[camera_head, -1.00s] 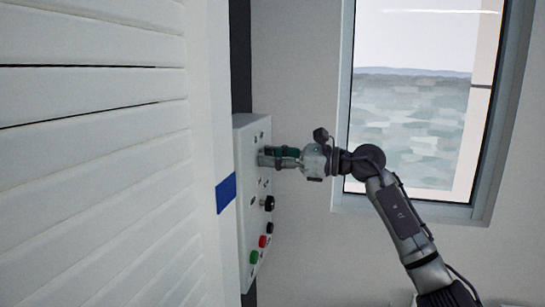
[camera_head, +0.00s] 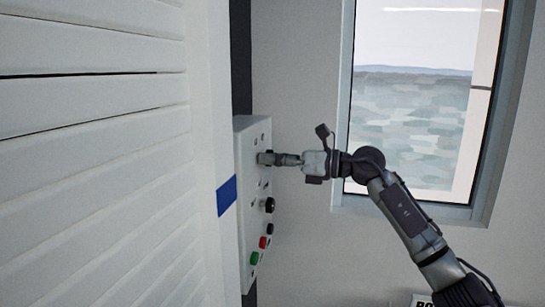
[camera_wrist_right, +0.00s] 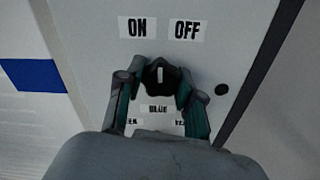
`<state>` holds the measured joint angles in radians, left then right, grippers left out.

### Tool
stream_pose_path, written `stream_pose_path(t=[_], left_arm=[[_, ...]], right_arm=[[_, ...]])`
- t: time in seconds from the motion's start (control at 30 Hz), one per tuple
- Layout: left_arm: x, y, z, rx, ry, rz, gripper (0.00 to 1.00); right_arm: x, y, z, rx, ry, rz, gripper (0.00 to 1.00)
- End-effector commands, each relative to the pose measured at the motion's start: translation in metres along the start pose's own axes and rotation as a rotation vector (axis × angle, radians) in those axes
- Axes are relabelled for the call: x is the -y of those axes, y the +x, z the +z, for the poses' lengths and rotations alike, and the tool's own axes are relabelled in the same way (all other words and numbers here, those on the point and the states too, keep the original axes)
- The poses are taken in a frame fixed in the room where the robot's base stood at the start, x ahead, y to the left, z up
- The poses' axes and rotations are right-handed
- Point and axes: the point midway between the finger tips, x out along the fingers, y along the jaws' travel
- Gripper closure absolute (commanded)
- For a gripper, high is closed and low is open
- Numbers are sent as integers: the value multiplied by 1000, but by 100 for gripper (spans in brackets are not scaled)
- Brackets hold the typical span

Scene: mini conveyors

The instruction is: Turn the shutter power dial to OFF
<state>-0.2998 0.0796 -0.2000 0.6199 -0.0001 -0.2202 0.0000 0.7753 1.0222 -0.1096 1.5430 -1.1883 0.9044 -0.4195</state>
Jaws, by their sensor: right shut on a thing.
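The power dial (camera_wrist_right: 153,86) is black with a white pointer mark. In the right wrist view it sits on the control panel below the ON label (camera_wrist_right: 137,27) and the OFF label (camera_wrist_right: 187,30). The mark points roughly up, between the two labels. My right gripper (camera_wrist_right: 159,80) is shut on the dial, one finger on each side. In the head view my right gripper (camera_head: 262,158) reaches the upper part of the panel (camera_head: 247,135) from the right, and its fingers hide the dial. My left gripper is not in view.
A black knob (camera_head: 269,205), a red button (camera_head: 263,241) and a green button (camera_head: 254,257) are lower on the panel. White shutter slats (camera_head: 100,170) fill the left. A window (camera_head: 415,120) is behind my right arm. The space right of the panel is free.

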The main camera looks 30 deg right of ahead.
Motion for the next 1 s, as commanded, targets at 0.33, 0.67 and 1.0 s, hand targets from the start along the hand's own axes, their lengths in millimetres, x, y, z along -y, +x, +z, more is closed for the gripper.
stream_pose_path(t=[0.33,0.67,1.0], left_arm=[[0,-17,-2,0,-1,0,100],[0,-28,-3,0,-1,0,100],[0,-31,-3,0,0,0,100]], right_arm=[[0,-1,3,2,315,-2,98],[0,0,3,4,523,-1,98],[0,-1,2,5,604,0,98]])
